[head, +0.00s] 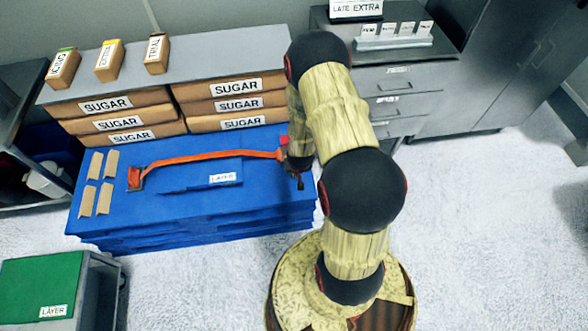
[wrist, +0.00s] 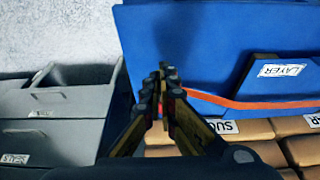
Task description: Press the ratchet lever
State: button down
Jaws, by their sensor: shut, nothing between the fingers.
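An orange strap (head: 215,156) runs across the top of the blue stack (head: 150,215). A dark orange fitting (head: 134,177) sits at its left end. The strap's right end meets my gripper (head: 299,183), at the stack's right edge. The ratchet lever cannot be made out clearly; my gripper and arm cover that spot. In the wrist view my gripper (wrist: 164,75) is shut and empty, its fingers together in front of the stack's edge. The strap (wrist: 255,104) ends right beside the fingers, near a small red patch. I cannot tell whether they touch it.
Sugar bags (head: 105,104) are piled behind the strap, with a grey board (head: 200,55) and three small boxes on top. A blue piece labelled LAYER (head: 200,177) and several tan strips (head: 105,195) lie on the stack. Grey drawers (head: 405,100) stand behind right. White floor lies right.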

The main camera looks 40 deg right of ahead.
jog(key=s+r, duration=0.1)
jog(key=s+a+r, duration=0.1)
jog(key=shift+s+a+r+p, duration=0.1)
jog(key=shift+a+r+p, duration=0.05)
jog(key=shift+r+p, duration=0.2)
dwell(1.6)
